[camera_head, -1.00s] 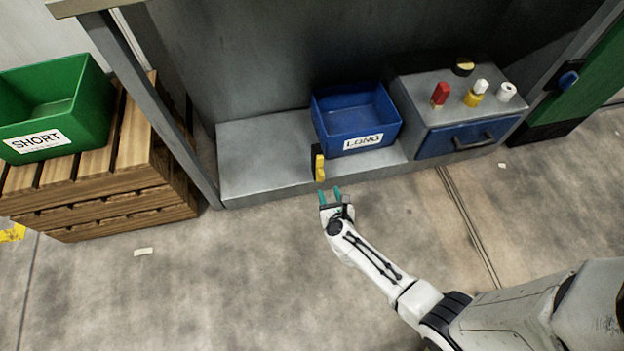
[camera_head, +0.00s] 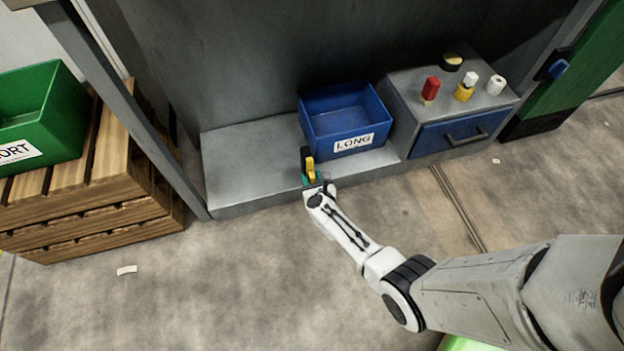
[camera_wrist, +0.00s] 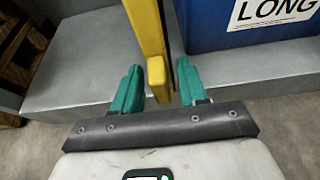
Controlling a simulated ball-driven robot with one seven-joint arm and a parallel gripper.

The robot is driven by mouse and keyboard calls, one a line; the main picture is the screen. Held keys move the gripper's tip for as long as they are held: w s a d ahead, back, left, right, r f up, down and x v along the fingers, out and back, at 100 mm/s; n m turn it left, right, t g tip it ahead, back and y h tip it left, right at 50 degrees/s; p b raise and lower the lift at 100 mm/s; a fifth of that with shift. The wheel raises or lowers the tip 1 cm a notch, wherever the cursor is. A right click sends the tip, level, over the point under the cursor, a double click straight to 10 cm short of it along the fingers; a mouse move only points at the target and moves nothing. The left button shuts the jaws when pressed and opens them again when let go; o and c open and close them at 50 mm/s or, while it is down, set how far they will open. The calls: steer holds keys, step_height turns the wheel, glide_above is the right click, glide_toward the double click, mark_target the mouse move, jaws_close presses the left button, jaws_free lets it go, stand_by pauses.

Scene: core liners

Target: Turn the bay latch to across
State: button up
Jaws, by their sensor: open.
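The yellow bay latch (camera_head: 310,165) stands on a dark mount at the front of the grey bay shelf, left of the blue LONG bin. In the wrist view the yellow latch (camera_wrist: 157,72) runs upright, with a short block at its lower end. My gripper (camera_head: 314,181) is at the latch. In the wrist view its two teal fingers (camera_wrist: 158,88) are apart, one on each side of the latch's lower end. The right finger is close to the latch; I cannot tell whether it touches.
The blue LONG bin (camera_head: 345,118) stands right behind the latch. A grey cabinet with a blue drawer (camera_head: 460,132) and several small items on top is further right. A bay post (camera_head: 140,110) and wooden pallets (camera_head: 90,195) with a green bin (camera_head: 40,120) are left. The shelf's left part is clear.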

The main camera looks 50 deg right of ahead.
jaws_close()
